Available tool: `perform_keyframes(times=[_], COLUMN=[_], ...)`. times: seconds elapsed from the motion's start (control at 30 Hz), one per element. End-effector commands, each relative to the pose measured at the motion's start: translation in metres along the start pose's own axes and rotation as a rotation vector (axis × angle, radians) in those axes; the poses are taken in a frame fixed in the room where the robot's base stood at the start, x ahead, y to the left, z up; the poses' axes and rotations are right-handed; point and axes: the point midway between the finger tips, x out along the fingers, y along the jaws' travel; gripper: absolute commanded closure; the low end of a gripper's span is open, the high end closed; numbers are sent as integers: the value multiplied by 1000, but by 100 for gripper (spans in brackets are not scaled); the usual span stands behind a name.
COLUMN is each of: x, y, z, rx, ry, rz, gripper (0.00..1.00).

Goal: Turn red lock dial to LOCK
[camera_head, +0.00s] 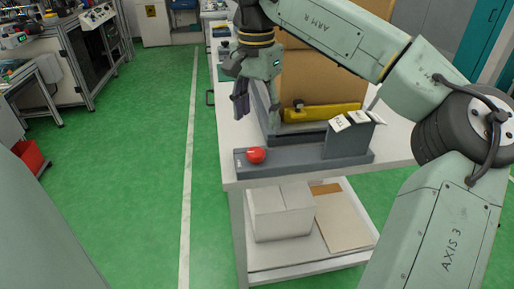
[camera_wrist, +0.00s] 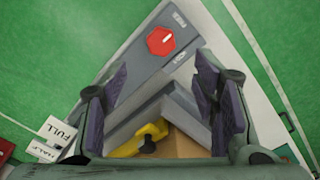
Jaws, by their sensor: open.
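The red lock dial (camera_head: 256,155) sits on the left part of a grey base (camera_head: 305,158) at the table's near edge. In the wrist view the dial (camera_wrist: 158,45) is a red octagonal knob with a short white mark. Small lettering stands on the grey surface on two sides of it, too small to read surely. My gripper (camera_head: 240,103) hangs above the table's left side, above and behind the dial in the head view. In the wrist view its dark padded fingers (camera_wrist: 157,85) are wide apart with nothing held. The dial shows beyond the fingertips, untouched.
A yellow part (camera_head: 335,112) with a black knob lies in a grey frame before a brown box (camera_head: 320,80). White label cards (camera_head: 352,120) stand on a grey block right of the dial. A grey-white carton (camera_head: 282,211) is on the lower shelf.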

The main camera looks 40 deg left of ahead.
Motion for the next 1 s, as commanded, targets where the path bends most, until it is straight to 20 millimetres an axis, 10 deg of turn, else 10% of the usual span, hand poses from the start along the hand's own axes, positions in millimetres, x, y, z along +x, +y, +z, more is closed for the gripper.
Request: perform_keyframes(times=[0.5, 1.0], x=[86, 94], y=[-1, -1], z=[2, 2], rx=[-2, -2], ry=[-5, -4], rz=[-3, -4], gripper=[46, 52])
